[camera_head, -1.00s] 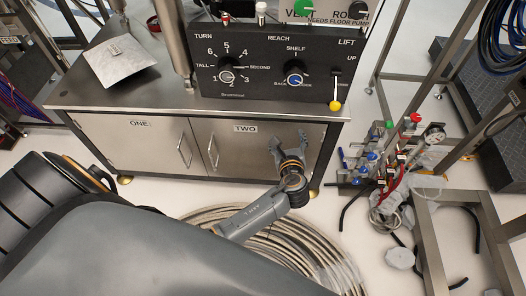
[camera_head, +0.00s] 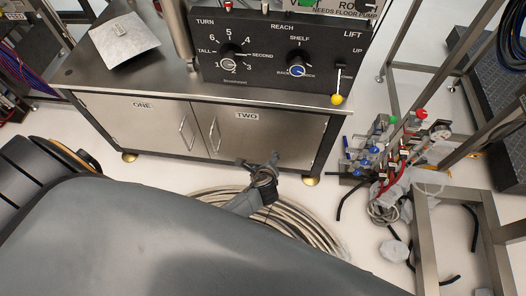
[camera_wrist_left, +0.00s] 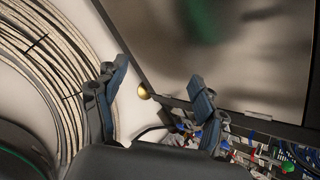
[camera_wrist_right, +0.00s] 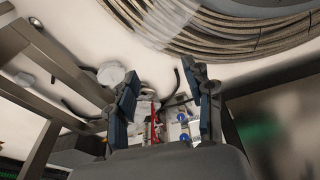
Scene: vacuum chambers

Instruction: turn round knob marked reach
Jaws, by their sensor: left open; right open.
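The round knob marked REACH (camera_head: 298,65) is on the black control panel (camera_head: 255,82). It is dark with a blue lower part, and "SHELF" is printed above it. My left gripper (camera_head: 258,162) is open and empty, in front of the cabinet door labelled TWO and well below the knob, not touching it. It also shows open in the left wrist view (camera_wrist_left: 158,75), where the knob is not seen. My right gripper is outside the head view; in the right wrist view (camera_wrist_right: 165,85) it is open with nothing between its fingers.
A similar TURN knob (camera_head: 229,60) and a yellow-tipped LIFT lever (camera_head: 338,98) flank the REACH knob. The metal cabinet (camera_head: 160,125) stands below the panel. Coiled hose (camera_head: 300,215) lies on the floor. A valve assembly (camera_head: 385,160) and metal frame (camera_head: 425,240) stand right.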

